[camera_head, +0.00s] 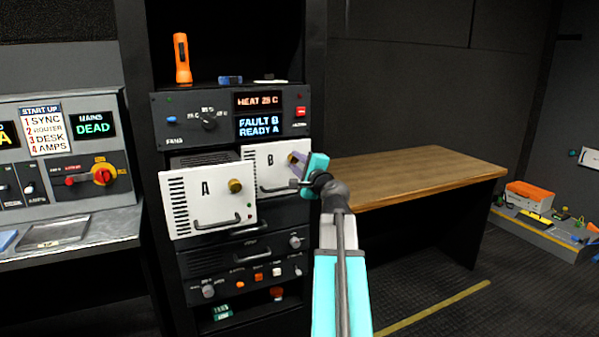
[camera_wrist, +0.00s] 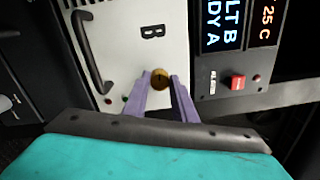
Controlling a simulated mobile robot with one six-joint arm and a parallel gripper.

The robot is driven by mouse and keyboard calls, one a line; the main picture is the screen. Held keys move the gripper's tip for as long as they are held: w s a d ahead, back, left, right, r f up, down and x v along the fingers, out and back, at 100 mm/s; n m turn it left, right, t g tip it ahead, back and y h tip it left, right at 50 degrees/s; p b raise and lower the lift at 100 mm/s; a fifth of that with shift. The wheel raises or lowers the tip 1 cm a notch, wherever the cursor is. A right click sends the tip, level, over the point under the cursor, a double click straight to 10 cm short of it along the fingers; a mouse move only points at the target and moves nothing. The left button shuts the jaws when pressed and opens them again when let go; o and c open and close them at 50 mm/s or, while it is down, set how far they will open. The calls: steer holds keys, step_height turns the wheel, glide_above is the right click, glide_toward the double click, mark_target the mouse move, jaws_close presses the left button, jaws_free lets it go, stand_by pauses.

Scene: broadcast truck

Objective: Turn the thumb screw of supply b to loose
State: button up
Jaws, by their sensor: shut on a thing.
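Supply B (camera_head: 268,165) is a white panel lettered B in the rack, with a dark handle; it also fills the middle of the wrist view (camera_wrist: 122,62). Its brass thumb screw (camera_wrist: 161,79) sits between the purple fingertips of my gripper (camera_wrist: 161,84), which is shut on it. In the head view my gripper (camera_head: 298,162) reaches supply B's right side and largely hides the screw. Supply A (camera_head: 205,205), left of B, stands further out of the rack and has its own brass thumb screw (camera_head: 235,186).
A wooden desk (camera_head: 415,176) with a bare top is right of my arm. A console (camera_head: 70,160) is at left.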

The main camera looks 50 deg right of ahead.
steer(key=n+b, duration=0.2)
steer(key=b, duration=0.1)
steer(key=n+b, duration=0.1)
steer(key=n, duration=0.1)
steer(key=shift+s+d+f, duration=0.15)
steer(key=shift+d+f, duration=0.15)
steer(key=n+b, duration=0.3)
steer(key=b, duration=0.1)
steer(key=shift+n, duration=0.3)
steer(key=n+b, duration=0.2)
steer(key=shift+n+b, duration=0.3)
steer(key=shift+n, duration=0.1)
steer(key=shift+r+n+b, duration=0.2)
steer(key=shift+n+b, duration=0.85)
steer(key=shift+n, duration=0.35)
steer(key=o, duration=1)
steer(key=shift+o, duration=0.2)
steer(key=shift+y, duration=0.3)
steer(key=shift+a, duration=0.1)
